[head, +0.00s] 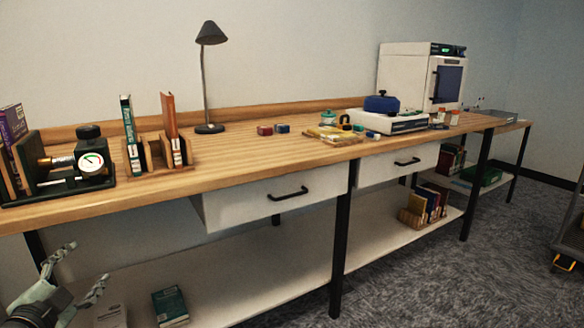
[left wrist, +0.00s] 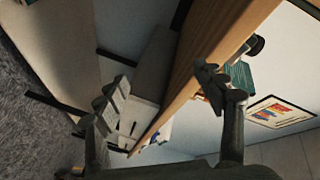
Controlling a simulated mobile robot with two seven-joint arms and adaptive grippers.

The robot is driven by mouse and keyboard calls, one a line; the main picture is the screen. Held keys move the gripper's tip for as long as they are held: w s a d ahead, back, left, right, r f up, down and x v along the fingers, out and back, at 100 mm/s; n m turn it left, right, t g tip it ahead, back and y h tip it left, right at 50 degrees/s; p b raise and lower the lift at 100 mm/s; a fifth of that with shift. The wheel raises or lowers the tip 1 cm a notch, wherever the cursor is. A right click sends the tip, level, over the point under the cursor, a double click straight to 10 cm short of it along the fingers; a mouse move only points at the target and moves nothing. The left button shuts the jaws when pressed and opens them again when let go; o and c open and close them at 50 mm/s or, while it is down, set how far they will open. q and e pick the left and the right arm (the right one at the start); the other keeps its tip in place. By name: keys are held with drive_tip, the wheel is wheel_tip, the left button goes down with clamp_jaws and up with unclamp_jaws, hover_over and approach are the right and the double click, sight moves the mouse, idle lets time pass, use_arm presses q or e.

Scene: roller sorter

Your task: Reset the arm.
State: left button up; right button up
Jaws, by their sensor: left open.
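My left gripper (head: 82,272) is at the lower left of the head view, in front of the bench and below its top. Its two fingers are spread apart with nothing between them. It also shows in the left wrist view (left wrist: 165,105), open, with the bench edge beyond the fingers. My right gripper is in neither view.
The long wooden bench (head: 240,165) has a partly open drawer (head: 262,197) and a lower shelf (head: 270,268). A gauge device (head: 92,163), book racks, a lamp (head: 208,60) and a white oven (head: 405,75) stand on top.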

use_arm(q)
drive_tip(key=s+d+f+n+g+y, duration=0.1)
drive_tip(key=s+d+f+n+g, duration=0.2)
drive_tip(key=f, duration=0.5)
drive_tip(key=s+f+n+g, duration=0.1)
drive_tip(key=s+f+g, duration=0.1)
drive_tip(key=s+f, duration=0.45)
drive_tip(key=s+d+f+n+g+y, duration=0.1)
drive_tip(key=s+d+f+n+g, duration=0.2)
drive_tip(key=f, duration=0.6)
drive_tip(key=s+d+f+g+h, duration=0.1)
drive_tip(key=s+d+f+g, duration=0.1)
drive_tip(key=s+d+f, duration=0.2)
drive_tip(key=s+d+f+n+g+h, duration=0.1)
drive_tip(key=s+d+f+g, duration=0.2)
drive_tip(key=s, duration=0.7)
wheel_tip(320, 180, down, 3)
drive_tip(key=d, duration=0.2)
drive_tip(key=shift+d+r+n+g+h, duration=0.2)
drive_tip(key=shift+d+n+g+h, duration=0.1)
drive_tip(key=shift+d, duration=0.05)
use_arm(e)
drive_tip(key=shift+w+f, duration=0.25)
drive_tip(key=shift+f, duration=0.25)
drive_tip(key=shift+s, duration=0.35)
